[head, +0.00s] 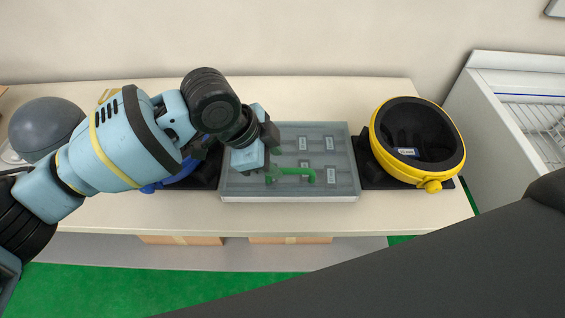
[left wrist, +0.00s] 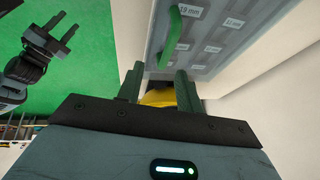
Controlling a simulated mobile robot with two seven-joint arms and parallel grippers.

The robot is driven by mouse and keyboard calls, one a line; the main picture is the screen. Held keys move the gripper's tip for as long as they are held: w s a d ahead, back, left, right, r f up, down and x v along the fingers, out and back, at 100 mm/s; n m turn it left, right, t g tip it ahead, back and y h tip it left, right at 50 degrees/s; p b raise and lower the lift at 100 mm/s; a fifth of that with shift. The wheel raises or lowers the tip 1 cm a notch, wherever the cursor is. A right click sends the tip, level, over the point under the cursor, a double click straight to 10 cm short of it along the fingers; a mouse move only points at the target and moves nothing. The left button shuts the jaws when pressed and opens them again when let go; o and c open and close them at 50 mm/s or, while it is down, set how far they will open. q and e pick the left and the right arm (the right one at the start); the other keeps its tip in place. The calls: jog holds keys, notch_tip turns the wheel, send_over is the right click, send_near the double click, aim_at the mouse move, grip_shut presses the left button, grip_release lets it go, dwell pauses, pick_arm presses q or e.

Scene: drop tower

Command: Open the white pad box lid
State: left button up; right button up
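The white pad box (head: 300,196) sits in the middle of the table with a grey see-through lid (head: 335,170) lying flat on it. A green bar handle (head: 298,171) is on the lid, and labels show through it. The handle also shows in the left wrist view (left wrist: 176,38), just beyond my fingers. My left gripper (head: 272,158) is over the left part of the lid, beside the handle. Its fingers (left wrist: 160,72) are apart with nothing between them. My right gripper (left wrist: 48,36) shows open and empty over the green floor; it is not in the head view.
An open yellow round container (head: 433,184) stands right of the box. A blue one (head: 185,172) on the left is mostly hidden by my arm. A grey dome (head: 45,125) stands at far left. A white bin (head: 505,130) is beyond the table's right end.

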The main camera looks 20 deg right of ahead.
aim_at(286, 170)
pick_arm(q)
jog(key=shift+w+x, duration=0.25)
jog(key=shift+x, duration=0.8)
jog(key=shift+w+x, duration=0.2)
jog(key=shift+x, duration=0.85)
jog(key=shift+w+x, duration=0.25)
jog(key=shift+x, duration=0.8)
jog(key=shift+a, duration=0.15)
grip_shut()
